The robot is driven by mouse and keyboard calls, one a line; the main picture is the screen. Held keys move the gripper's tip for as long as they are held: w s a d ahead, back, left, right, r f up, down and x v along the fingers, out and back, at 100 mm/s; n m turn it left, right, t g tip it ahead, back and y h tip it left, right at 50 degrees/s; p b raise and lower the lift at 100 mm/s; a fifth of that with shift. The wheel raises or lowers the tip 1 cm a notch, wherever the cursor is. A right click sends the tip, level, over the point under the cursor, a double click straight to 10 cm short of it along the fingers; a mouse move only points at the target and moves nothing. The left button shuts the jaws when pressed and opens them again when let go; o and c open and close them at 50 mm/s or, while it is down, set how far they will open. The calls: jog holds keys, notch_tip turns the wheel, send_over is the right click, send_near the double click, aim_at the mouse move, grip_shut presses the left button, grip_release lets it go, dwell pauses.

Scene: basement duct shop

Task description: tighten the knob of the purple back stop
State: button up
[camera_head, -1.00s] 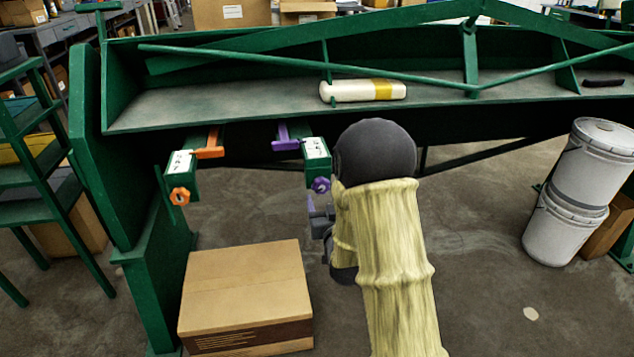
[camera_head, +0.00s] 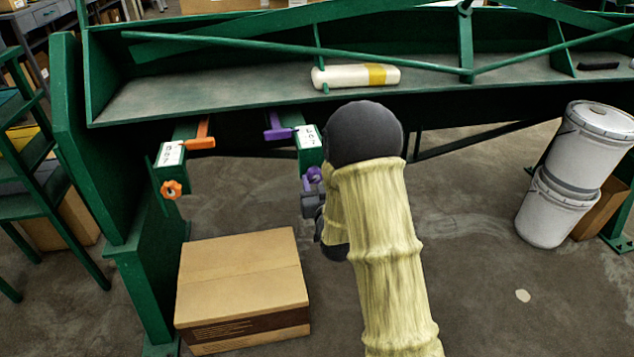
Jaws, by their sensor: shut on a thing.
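The purple back stop (camera_head: 277,127) sits on a green arm under the machine's front edge, with a white scale label (camera_head: 308,137) beside it. Its purple knob (camera_head: 314,175) is at the arm's front end, partly covered by my gripper. My gripper (camera_head: 312,186) is shut on the purple knob, its grey fingers around it. The rest of the gripper is partly hidden behind my sleeved arm. The orange back stop (camera_head: 202,138) with its orange knob (camera_head: 171,189) is on a second green arm to the left.
A cardboard box (camera_head: 243,283) stands on the floor below the stops. A white bottle with a yellow band (camera_head: 355,76) lies on the machine's shelf. Stacked white buckets (camera_head: 567,165) stand at right. A green rack (camera_head: 25,170) is at far left.

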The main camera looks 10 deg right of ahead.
jog(key=shift+m+b, duration=0.35)
jog(key=shift+m, duration=0.05)
jog(key=m+b, duration=0.1)
jog(key=m, duration=0.1)
jog(key=shift+a+m, duration=0.1)
jog(key=shift+m, duration=0.2)
jog(key=m+b, duration=0.2)
jog(key=m, duration=0.1)
jog(key=shift+m, duration=0.4)
jog(key=m+b, duration=0.1)
jog(key=m, duration=0.5)
jog(key=shift+r+b, duration=0.15)
jog(key=shift+b, duration=0.25)
jog(key=m, duration=0.5)
jog(key=shift+r+m, duration=0.15)
jog(key=shift+m, duration=0.15)
jog(key=m, duration=0.5)
jog(key=shift+p, duration=0.4)
